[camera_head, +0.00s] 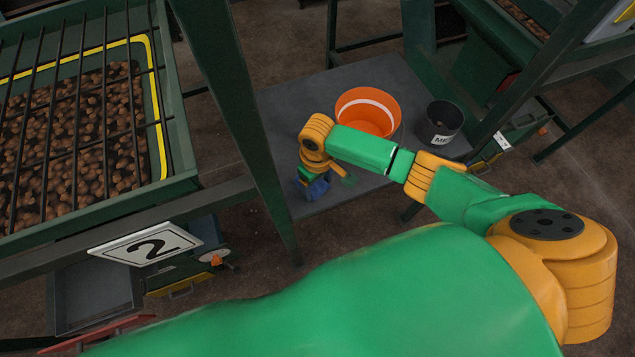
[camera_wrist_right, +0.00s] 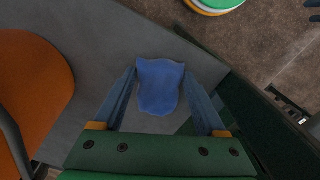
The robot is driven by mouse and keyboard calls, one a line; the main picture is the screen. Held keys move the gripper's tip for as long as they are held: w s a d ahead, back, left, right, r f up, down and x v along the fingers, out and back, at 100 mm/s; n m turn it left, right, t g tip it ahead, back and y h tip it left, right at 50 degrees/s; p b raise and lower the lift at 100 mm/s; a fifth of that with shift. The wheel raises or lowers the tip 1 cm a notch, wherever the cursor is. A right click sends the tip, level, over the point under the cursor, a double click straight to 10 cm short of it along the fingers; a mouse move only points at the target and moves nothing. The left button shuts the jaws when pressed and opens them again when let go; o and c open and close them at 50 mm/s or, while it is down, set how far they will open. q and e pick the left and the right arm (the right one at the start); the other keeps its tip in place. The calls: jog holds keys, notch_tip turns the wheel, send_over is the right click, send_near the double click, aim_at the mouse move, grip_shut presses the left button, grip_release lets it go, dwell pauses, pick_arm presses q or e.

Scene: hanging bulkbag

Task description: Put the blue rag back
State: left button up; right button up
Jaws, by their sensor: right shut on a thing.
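The blue rag (camera_head: 318,188) is at the front part of a grey shelf (camera_head: 292,100), below my right wrist in the head view. My right gripper (camera_head: 312,181) points down at it and is small and partly hidden by the wrist there. In the right wrist view the blue rag (camera_wrist_right: 158,86) lies between the two fingers of my right gripper (camera_wrist_right: 160,78), which is shut on it. I cannot tell whether the rag touches the shelf. My left gripper is not in view.
An orange bucket (camera_head: 366,117) with a white band stands on the shelf behind my right wrist, with a dark pot (camera_head: 442,122) to its right. A green post (camera_head: 240,120) rises close to the left. A barred bin (camera_head: 80,140) of brown, round produce fills the left.

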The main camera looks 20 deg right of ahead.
aim_at(318, 185)
jog(key=shift+f, duration=0.1)
jog(key=o, duration=1.1)
jog(key=shift+o, duration=0.2)
notch_tip(318, 185, up, 12)
jog(key=p, duration=0.2)
